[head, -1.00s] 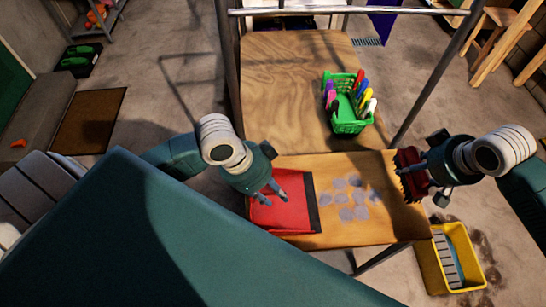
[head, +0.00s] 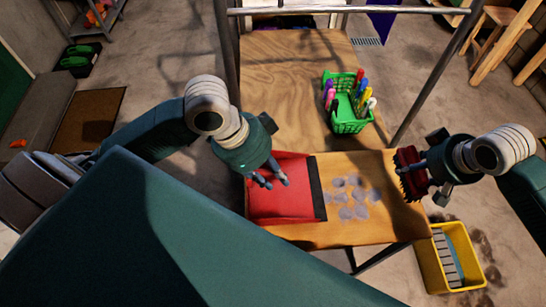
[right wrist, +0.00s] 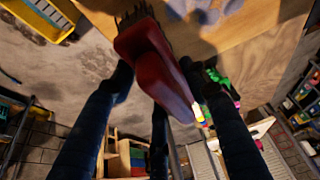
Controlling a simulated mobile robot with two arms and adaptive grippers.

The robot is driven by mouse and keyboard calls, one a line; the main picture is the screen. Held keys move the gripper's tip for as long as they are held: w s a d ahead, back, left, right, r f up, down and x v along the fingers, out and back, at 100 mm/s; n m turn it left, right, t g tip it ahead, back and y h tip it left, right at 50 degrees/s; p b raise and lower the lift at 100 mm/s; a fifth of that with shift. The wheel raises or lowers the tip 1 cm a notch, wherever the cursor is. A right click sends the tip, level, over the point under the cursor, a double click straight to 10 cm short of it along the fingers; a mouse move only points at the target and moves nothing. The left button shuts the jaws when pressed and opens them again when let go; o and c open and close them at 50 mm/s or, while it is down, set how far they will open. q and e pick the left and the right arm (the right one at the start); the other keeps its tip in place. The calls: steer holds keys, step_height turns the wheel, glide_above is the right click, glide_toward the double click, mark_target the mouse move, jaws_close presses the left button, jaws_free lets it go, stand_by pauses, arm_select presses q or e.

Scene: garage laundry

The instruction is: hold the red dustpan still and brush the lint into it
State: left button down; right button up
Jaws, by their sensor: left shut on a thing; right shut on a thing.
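The red dustpan (head: 290,205) is at the left of the table's near part, its dark lip (head: 318,190) facing right. My left gripper (head: 268,182) is shut on it; the fingers hide the grip. I cannot tell whether the pan touches the table. Several grey lint tufts (head: 352,197) lie on the wood just right of the lip. My right gripper (head: 415,172) is shut on a red brush (head: 408,160) with dark bristles, at the table's right edge, apart from the lint. The brush's red handle (right wrist: 158,72) shows between the fingers in the right wrist view.
A green basket of coloured bottles or markers (head: 350,122) stands at the right of the wooden table (head: 290,75). Metal posts and a rail frame the far part. A yellow bucket (head: 430,275) is on the floor at the lower right.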

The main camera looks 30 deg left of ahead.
mark_target(272, 192)
arm_select(q)
step_height(272, 192, down, 6)
steer(key=shift+r, duration=0.1)
steer(key=shift+f, duration=0.2)
stand_by(0.3)
steer(key=shift+f, duration=1.15)
steer(key=c, duration=1.4)
jaws_free()
steer(key=shift+f, duration=0.1)
steer(key=shift+o, duration=0.2)
jaws_close()
